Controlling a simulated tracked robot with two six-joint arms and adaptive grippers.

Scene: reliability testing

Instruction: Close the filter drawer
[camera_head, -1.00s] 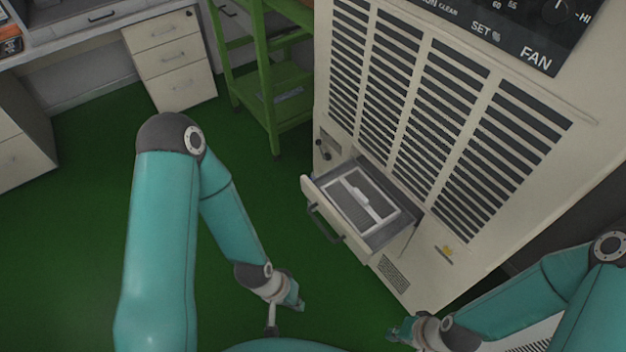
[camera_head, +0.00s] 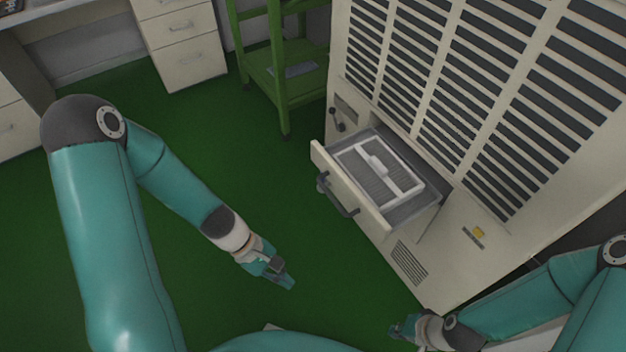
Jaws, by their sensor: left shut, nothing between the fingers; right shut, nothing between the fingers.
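The filter drawer (camera_head: 349,189) stands pulled out from the lower front of a large cream cabinet (camera_head: 455,262). A white-framed filter (camera_head: 394,181) lies inside it, and a dark handle (camera_head: 338,197) is on its front panel. My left gripper (camera_head: 285,278) is shut and empty, above the green floor, below and to the left of the drawer front and apart from it. My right gripper (camera_head: 398,332) is shut and empty, low in the view, below the drawer and apart from it.
A green shelf stand (camera_head: 280,65) is behind the drawer to the left of the cabinet. A white drawer unit (camera_head: 181,45) stands at the top left. The green floor (camera_head: 250,190) in front of the drawer is clear. A small dark lever (camera_head: 336,118) sticks out beside the drawer opening.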

